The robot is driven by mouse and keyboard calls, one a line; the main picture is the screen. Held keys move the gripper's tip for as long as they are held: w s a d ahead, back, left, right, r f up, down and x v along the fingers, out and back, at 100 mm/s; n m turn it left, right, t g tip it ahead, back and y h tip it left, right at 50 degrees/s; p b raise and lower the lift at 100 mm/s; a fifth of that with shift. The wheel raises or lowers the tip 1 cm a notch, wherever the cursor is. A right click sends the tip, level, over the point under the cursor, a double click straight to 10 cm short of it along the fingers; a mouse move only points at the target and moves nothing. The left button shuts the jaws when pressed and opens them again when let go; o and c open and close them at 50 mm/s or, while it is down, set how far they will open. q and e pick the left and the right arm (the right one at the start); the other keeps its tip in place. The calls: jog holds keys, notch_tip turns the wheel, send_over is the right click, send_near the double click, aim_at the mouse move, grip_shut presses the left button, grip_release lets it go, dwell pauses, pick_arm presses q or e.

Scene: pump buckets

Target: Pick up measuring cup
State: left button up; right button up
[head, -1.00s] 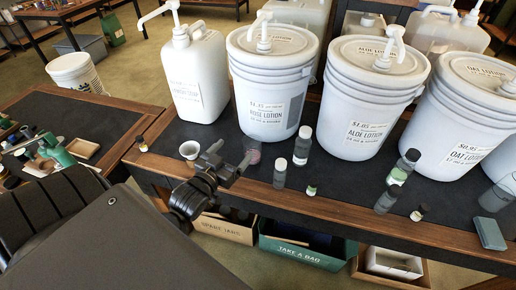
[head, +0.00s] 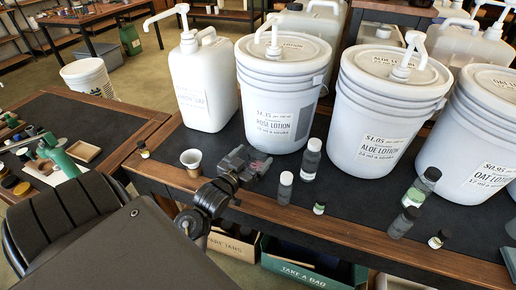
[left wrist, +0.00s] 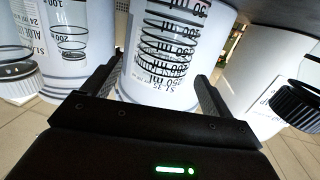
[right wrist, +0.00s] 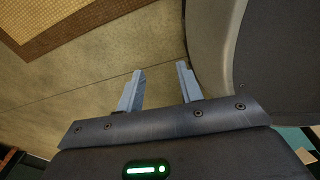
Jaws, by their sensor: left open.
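A clear measuring cup with black millilitre marks (left wrist: 165,50) stands between the fingers of my left gripper (left wrist: 155,85) in the left wrist view. The fingers are apart, one on each side of it, with no clear contact on either side. In the head view my left gripper (head: 250,163) is over the dark bench top in front of the rose lotion bucket (head: 280,95) and largely hides the cup. My right gripper (right wrist: 160,72) is open and empty over the floor in the right wrist view.
The aloe lotion bucket (head: 375,120) and a white jug (head: 203,90) stand behind. A wooden edge (head: 330,235) borders the bench.

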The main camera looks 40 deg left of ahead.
aim_at(262, 146)
pick_arm(q)
jog(key=shift+w+r, duration=0.1)
jog(key=shift+w, duration=0.05)
jog(key=shift+w+a, duration=0.1)
jog(key=shift+w, duration=0.2)
jog(key=w, duration=0.4)
jog(key=shift+w+a+f+p, duration=0.2)
jog(key=shift+w+a+p, duration=0.1)
jog(key=shift+a, duration=0.1)
jog(key=shift+s, duration=0.1)
pick_arm(e)
jog(key=shift+a+r, duration=0.25)
jog(key=shift+a, duration=0.5)
jog(key=shift+s, duration=0.1)
